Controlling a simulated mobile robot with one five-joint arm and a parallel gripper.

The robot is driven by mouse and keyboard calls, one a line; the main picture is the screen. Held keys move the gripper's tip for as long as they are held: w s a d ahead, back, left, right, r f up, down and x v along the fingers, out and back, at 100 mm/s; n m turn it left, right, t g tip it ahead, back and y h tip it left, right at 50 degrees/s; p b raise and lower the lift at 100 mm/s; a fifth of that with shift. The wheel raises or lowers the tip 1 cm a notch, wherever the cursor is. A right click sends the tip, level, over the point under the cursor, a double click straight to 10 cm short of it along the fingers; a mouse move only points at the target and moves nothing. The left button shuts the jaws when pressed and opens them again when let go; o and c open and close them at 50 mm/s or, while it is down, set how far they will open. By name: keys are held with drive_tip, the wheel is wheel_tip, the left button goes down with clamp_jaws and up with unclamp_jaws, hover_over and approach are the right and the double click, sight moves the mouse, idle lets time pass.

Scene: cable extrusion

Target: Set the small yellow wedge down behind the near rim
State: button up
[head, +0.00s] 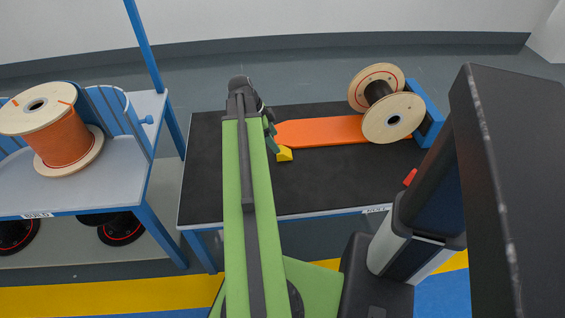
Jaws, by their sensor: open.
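The small yellow wedge (285,154) lies on the black table top, near the left end of the flat orange strip. My gripper (271,138) is just up and left of the wedge in the head view, partly hidden by my green arm. Its jaws are open; I cannot tell whether a fingertip touches the wedge. An empty wooden spool stands on its rims at the right end of the orange strip. Its near rim (410,112) is toward me, and its far rim (367,76) is behind a dark core.
A blue bracket (430,112) stands right of the spool. A small red piece (410,177) lies near the front right edge of the black table (330,190). A blue rack (120,190) at left holds a spool of orange cable (66,148). The table's front middle is clear.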

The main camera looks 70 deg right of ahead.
sight(282, 149)
drive_tip(key=shift+s+d+f, duration=0.1)
drive_tip(key=shift+s+f, duration=0.1)
drive_tip(key=shift+f, duration=0.5)
drive_tip(key=shift+r, duration=0.1)
drive_tip(key=b+x, duration=0.5)
drive_tip(key=shift+s+d, duration=0.15)
drive_tip(key=shift+d, duration=0.15)
clamp_jaws()
drive_tip(key=shift+r, duration=0.1)
